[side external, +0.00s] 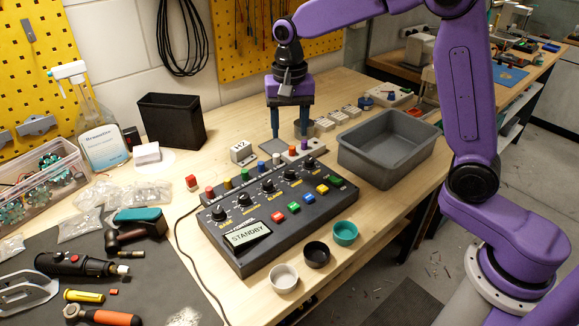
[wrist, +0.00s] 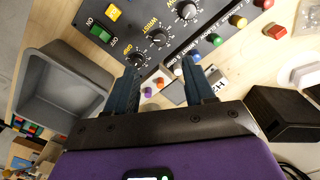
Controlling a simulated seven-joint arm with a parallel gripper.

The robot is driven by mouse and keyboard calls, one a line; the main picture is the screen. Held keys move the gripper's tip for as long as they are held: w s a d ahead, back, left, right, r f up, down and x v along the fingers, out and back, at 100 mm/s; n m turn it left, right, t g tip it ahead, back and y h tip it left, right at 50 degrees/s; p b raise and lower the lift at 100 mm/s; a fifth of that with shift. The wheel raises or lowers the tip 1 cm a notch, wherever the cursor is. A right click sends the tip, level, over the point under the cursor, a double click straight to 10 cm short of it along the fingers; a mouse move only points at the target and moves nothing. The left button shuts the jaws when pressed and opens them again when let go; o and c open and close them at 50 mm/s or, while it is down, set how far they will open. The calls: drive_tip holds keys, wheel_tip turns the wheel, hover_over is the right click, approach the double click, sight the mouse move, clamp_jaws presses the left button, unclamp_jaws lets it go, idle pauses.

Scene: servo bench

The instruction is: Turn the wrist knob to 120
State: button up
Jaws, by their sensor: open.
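The dark control panel (side external: 280,240) lies on the wooden bench with a row of black knobs and a screen reading STANDBY. The wrist knob (side external: 290,175) is the second from the panel's right end. In the wrist view the wrist knob (wrist: 158,37) shows beside its WRIST label, between the grip knob (wrist: 137,60) and the elbow knob (wrist: 187,10). Its exact setting is too small to read. My gripper (side external: 290,135) is open and empty, pointing down behind the panel's far edge, apart from the knobs. In the wrist view my gripper (wrist: 160,68) has its fingers spread.
A grey bin (side external: 390,150) stands right of the panel. Coloured pegs line the panel's far edge. A white block marked H2 (side external: 242,152) and a black box (side external: 172,120) stand behind. Three small cups, including a teal one (side external: 345,233), sit in front. Tools lie at left.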

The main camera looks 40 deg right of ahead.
sight(289, 171)
wheel_tip(289, 171, down, 12)
drive_tip(key=shift+r, duration=0.1)
idle(0.5)
clamp_jaws()
